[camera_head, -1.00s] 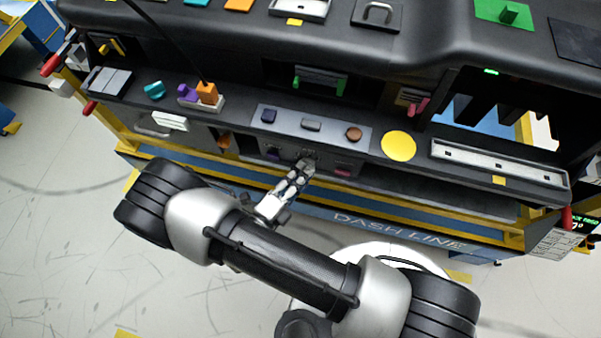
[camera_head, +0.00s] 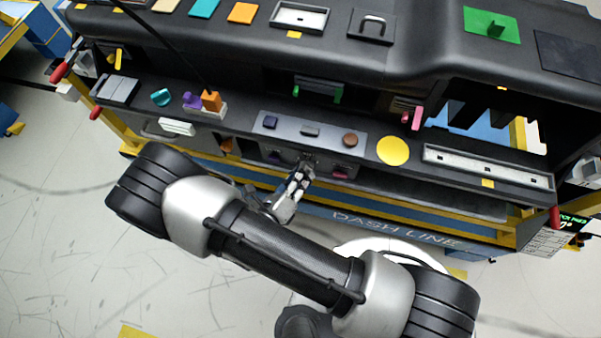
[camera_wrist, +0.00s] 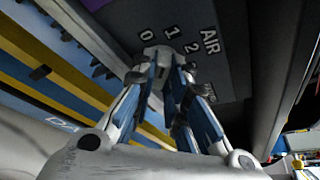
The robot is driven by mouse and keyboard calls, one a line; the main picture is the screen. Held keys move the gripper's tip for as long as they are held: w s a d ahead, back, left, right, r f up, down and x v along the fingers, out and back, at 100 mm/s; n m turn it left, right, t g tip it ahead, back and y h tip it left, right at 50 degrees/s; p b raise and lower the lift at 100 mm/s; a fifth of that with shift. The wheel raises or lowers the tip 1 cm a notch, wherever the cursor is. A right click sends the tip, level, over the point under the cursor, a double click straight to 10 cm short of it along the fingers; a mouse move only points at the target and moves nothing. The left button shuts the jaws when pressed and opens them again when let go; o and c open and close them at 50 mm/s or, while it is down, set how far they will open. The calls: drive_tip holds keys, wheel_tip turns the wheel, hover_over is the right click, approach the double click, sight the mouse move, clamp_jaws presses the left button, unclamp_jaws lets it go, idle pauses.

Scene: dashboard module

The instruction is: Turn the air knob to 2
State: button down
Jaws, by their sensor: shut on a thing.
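The air knob (camera_wrist: 157,52) is a pale grey knob on the dark front panel, below printed marks 0, 1 and 2 and the word AIR in the wrist view. Another mark beyond 2 is partly hidden by a finger. My gripper (camera_wrist: 165,75) is shut on the knob, with one finger on each side of it. Which mark the knob points to I cannot tell. In the head view my gripper (camera_head: 306,165) reaches the lower front panel under the shelf, and its fingers hide the knob.
Yellow and blue rails run below. Open floor lies in front.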

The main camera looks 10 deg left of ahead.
drive_tip(key=shift+d+r+m+y+b, duration=0.15)
drive_tip(key=shift+m+y, duration=0.95)
drive_tip(key=shift+m, duration=0.6)
drive_tip(key=shift+d+r+m+y+b, duration=0.15)
drive_tip(key=shift+m+y, duration=0.95)
drive_tip(key=shift+m, duration=0.6)
drive_tip(key=shift+f, duration=0.1)
drive_tip(key=c, duration=1.6)
unclamp_jaws()
drive_tip(key=shift+s+g, duration=0.1)
drive_tip(key=shift+g, duration=0.2)
drive_tip(key=d+v, duration=0.1)
drive_tip(key=v, duration=1)
drive_tip(key=shift+s+a, duration=0.4)
drive_tip(key=shift+a, duration=0.05)
